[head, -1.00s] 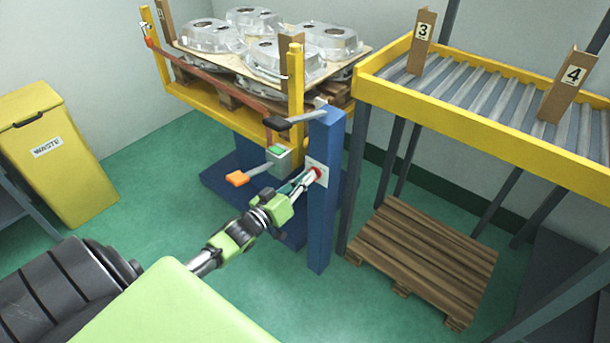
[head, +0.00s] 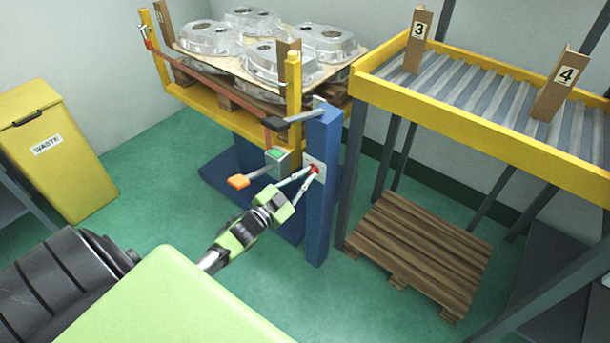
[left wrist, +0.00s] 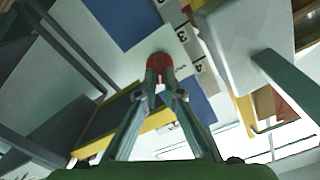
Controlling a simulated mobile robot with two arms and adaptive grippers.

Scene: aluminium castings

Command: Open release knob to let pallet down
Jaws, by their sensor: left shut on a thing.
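The red release knob (head: 313,169) sits on a pale plate on the blue post (head: 321,215). My left gripper (head: 308,174) has its fingertips at the knob and is shut on it. In the left wrist view the red knob (left wrist: 159,60) shows between the fingertips (left wrist: 159,75), which partly cover it. The pallet (head: 225,95) lies on the yellow lift platform (head: 205,104), raised well above the floor, and carries several aluminium castings (head: 277,62). My right gripper is not in view.
A box with a green button (head: 276,154) and an orange-ended lever (head: 238,181) is just left of the post. A black-handled lever (head: 275,123) is above. A roller conveyor (head: 480,105) stands at right, with an empty wooden pallet (head: 418,250) beneath. A yellow waste bin (head: 50,150) is left.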

